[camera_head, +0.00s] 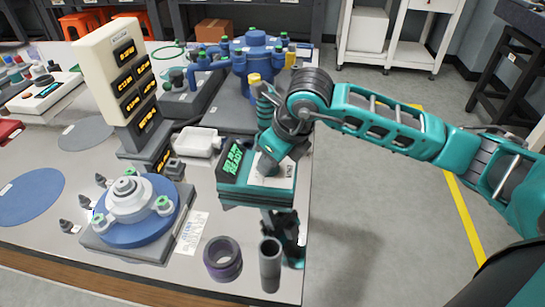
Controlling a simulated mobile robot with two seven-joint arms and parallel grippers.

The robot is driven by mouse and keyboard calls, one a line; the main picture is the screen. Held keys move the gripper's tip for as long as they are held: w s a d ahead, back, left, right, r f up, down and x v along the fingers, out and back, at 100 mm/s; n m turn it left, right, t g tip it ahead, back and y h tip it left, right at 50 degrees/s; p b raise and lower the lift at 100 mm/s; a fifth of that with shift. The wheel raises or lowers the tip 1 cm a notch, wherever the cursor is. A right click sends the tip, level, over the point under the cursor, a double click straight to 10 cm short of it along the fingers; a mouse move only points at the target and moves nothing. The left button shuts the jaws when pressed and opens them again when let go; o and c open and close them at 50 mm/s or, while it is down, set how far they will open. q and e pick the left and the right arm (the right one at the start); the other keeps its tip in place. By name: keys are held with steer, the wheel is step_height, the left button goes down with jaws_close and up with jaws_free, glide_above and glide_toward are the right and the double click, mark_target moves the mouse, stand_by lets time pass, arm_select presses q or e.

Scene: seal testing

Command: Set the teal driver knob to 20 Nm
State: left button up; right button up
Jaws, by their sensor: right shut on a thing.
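My right arm comes in from the right, and my right gripper (268,166) points down onto the top of the driver, beside the screen. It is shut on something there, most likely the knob. The gripper covers the knob, so its setting cannot be read. My left gripper is not in view.
A tall cream meter (112,62) with several displays stands to the left. A white flanged part (131,199) sits on a blue disc in front. A purple-dark ring (222,258) and a grey tube (270,264) stand near the front edge. A blue valve assembly (250,60) is behind.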

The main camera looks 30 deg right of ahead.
stand_by(0.3)
steer(key=o, duration=1.1)
steer(key=shift+c, duration=0.2)
steer(key=shift+r, duration=0.15)
steer(key=p+v, duration=0.2)
steer(key=v, duration=1)
steer(key=shift+s+r, duration=0.15)
steer(key=shift+r, duration=0.2)
